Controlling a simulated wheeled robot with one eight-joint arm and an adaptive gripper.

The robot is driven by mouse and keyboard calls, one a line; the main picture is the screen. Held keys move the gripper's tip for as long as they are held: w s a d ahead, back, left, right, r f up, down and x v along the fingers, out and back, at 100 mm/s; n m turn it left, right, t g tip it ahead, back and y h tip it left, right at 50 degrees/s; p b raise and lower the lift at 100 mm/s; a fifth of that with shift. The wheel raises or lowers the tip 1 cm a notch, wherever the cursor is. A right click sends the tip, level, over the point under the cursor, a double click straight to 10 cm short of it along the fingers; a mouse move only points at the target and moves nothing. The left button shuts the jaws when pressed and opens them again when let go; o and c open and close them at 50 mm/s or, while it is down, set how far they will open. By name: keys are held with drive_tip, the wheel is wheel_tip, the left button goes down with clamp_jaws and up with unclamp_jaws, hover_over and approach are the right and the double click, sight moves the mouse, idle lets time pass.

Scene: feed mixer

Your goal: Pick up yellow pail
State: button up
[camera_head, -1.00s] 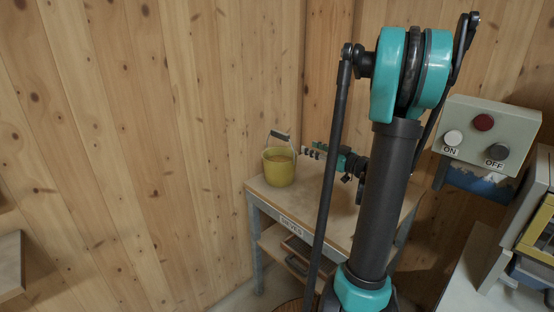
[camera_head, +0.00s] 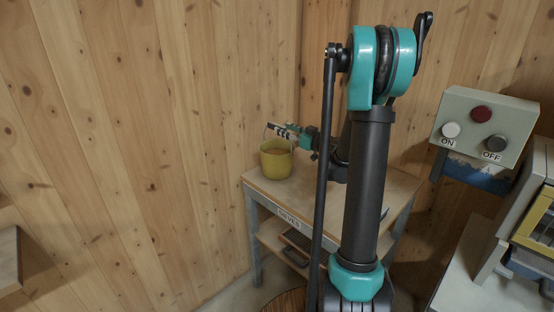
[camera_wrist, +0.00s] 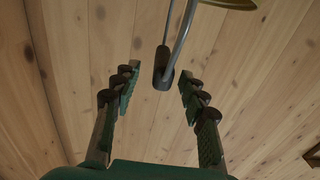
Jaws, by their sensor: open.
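The yellow pail (camera_head: 276,162) stands upright on the left end of a small wooden-topped table in the head view. Its rim (camera_wrist: 232,3) shows at the top edge of the wrist view. The pail's wire handle with a dark grip (camera_wrist: 163,68) lies between my two fingers in the wrist view, apart from both. My gripper (camera_wrist: 156,82) is open and empty. In the head view my gripper (camera_head: 283,132) is above the pail's rim, reaching in from the right. It hides most of the handle there.
The table (camera_head: 345,213) has a labelled front edge and a lower shelf (camera_head: 272,238). Wood plank walls stand close behind and to the left. A control box (camera_head: 486,125) with ON and OFF buttons is at the right, above a pale machine. The tabletop looks mostly clear.

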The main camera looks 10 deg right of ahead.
drive_tip(key=x, duration=0.5)
drive_tip(key=shift+s+a+f, duration=0.1)
drive_tip(key=shift+f, duration=0.1)
clamp_jaws()
